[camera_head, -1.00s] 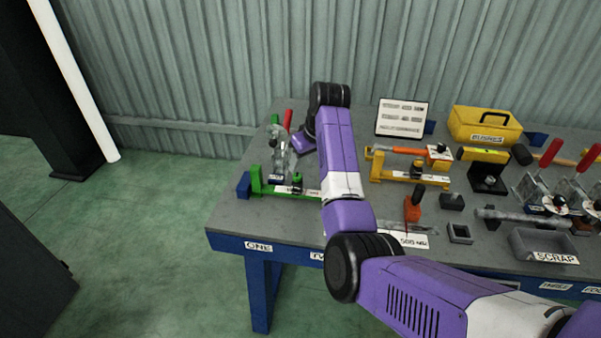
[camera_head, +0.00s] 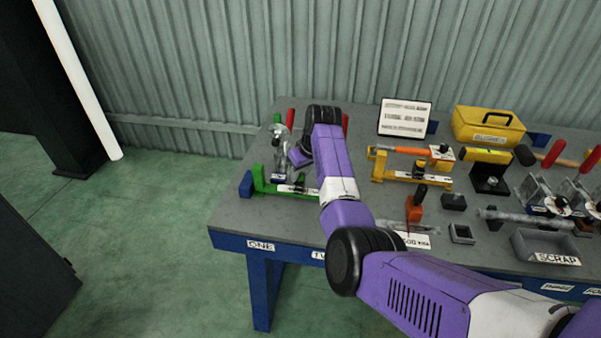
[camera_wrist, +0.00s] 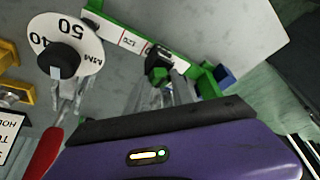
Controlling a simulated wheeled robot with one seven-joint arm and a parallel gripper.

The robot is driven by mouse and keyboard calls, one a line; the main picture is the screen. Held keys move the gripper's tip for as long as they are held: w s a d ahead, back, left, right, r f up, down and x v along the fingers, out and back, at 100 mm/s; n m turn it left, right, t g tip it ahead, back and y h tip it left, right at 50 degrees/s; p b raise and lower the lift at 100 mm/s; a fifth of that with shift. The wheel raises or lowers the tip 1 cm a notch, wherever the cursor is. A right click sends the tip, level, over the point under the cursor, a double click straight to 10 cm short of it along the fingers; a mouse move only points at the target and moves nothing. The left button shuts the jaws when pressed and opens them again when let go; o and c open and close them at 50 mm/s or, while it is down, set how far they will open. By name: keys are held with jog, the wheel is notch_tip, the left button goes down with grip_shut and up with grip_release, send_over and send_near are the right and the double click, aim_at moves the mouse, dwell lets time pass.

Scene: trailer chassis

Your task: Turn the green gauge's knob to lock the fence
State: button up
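The green gauge (camera_head: 270,186) lies near the bench's left front corner, its white scale strip facing up. Its dark knob with a green base (camera_head: 299,181) stands on the bar. In the wrist view the green gauge (camera_wrist: 203,80) crosses the top, with the knob (camera_wrist: 158,62) near the middle.
A clamp with a round dial (camera_wrist: 88,38) and a red handle (camera_wrist: 45,152) stands close beside my gripper. A blue block (camera_head: 246,184) is at the gauge's left end. A yellow gauge (camera_head: 378,166) lies to the right. My arm crosses the bench.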

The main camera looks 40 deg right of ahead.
grip_shut()
jog(key=shift+m, duration=0.3)
jog(key=m, duration=0.2)
jog(key=m+h+p, duration=0.1)
jog(key=shift+a+m+g+h, duration=0.15)
jog(key=shift+m+g+h, duration=0.15)
jog(key=shift+m+g, duration=0.1)
jog(key=m, duration=0.2)
jog(key=m+g+h+b, duration=0.1)
jog(key=m, duration=0.1)
jog(key=shift+w+a+f+m, duration=0.1)
jog(key=shift+w+m, duration=0.05)
jog(key=shift+m, duration=0.15)
jog(key=m+g+b, duration=0.1)
jog(key=m+b, duration=0.1)
jog(key=m+h+b, duration=0.1)
jog(key=m+b, duration=0.2)
jog(key=shift+w+f+g, duration=0.15)
jog(key=shift+g, duration=0.25)
jog(key=m+g+b, duration=0.1)
jog(key=m+b, duration=0.2)
jog(key=b, duration=0.2)
jog(key=shift+m, duration=0.4)
jog(key=shift+r+g+b, duration=0.2)
jog(key=shift+g+b, duration=0.1)
